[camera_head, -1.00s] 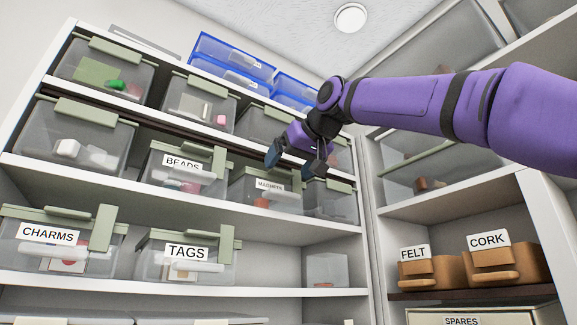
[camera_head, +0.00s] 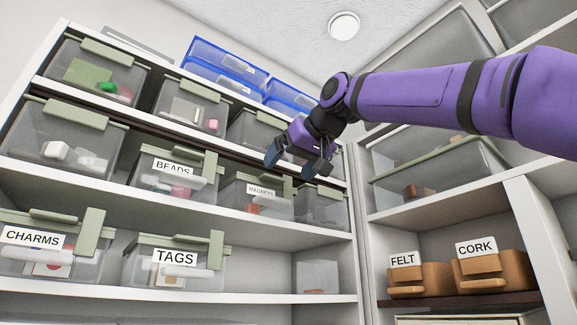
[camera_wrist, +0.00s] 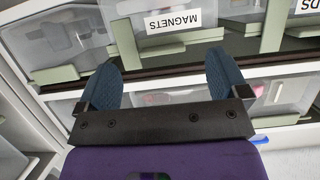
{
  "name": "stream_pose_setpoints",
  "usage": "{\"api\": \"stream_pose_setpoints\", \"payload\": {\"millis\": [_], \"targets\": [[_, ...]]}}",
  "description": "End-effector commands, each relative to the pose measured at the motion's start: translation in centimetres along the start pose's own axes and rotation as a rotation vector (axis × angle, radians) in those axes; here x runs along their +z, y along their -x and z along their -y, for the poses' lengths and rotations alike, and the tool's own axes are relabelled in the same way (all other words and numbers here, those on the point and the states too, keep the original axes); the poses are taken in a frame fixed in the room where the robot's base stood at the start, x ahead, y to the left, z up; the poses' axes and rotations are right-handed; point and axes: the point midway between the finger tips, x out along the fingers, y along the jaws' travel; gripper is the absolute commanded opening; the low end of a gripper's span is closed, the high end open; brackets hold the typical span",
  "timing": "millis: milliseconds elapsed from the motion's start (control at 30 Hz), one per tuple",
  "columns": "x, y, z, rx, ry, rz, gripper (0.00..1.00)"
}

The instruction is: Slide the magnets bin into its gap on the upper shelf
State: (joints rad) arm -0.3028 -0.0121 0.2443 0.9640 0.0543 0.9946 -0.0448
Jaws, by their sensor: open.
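The magnets bin (camera_head: 240,203), clear grey with a sage-green lid and a white MAGNETS label, stands on the shelf between the beads bin (camera_head: 165,187) and an unlabelled bin (camera_head: 320,208). Whether its front is flush with them is hard to tell. The magnets bin shows upside down at the top of the wrist view (camera_wrist: 128,32). My gripper (camera_head: 294,166) is open and empty, in front of the shelves near the bin's upper right. In the wrist view my gripper's two blue fingers (camera_wrist: 160,78) are spread, with nothing between them.
Another row of bins (camera_head: 190,108) stands on the shelf above, with blue bins (camera_head: 228,68) on top. The charms bin (camera_head: 40,262) and tags bin (camera_head: 172,272) stand below.

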Motion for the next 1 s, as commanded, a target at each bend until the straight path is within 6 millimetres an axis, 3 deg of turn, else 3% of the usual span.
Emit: {"api": "stream_pose_setpoints", "payload": {"millis": [1000], "targets": [[1.3,3.3,0.0,0.001,-0.001,-0.001,0.93]]}}
